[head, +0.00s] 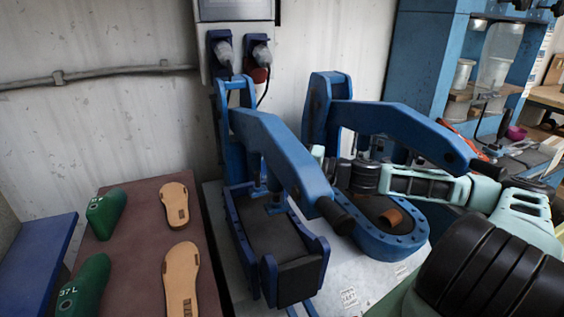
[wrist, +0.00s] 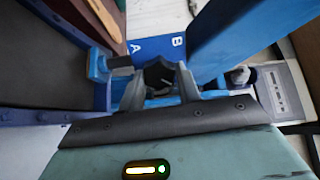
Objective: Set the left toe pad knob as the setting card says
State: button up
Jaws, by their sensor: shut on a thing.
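In the wrist view, my gripper (wrist: 160,78) is shut on a dark knob (wrist: 157,72), with one grey finger on each side. A short white mark shows on the knob; I cannot tell surely which letter it points to. Behind it is a blue dial plate (wrist: 155,50) with white letters A and B; any other letters are hidden. In the head view, my arm reaches in from the right, and my gripper is mostly hidden behind the blue press arms. I cannot make out a readable setting card.
A blue press with a rectangular padded box (head: 285,245) stands beside one with a rounded pad (head: 415,240). Their lever arms (head: 280,155) crowd the space around my gripper. Green lasts (head: 105,213) and tan soles (head: 181,280) lie on a brown board at left.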

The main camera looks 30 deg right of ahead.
jog(key=shift+m, duration=0.4)
jog(key=o, duration=1)
jog(key=shift+d, duration=0.1)
jog(key=shift+c, duration=0.2)
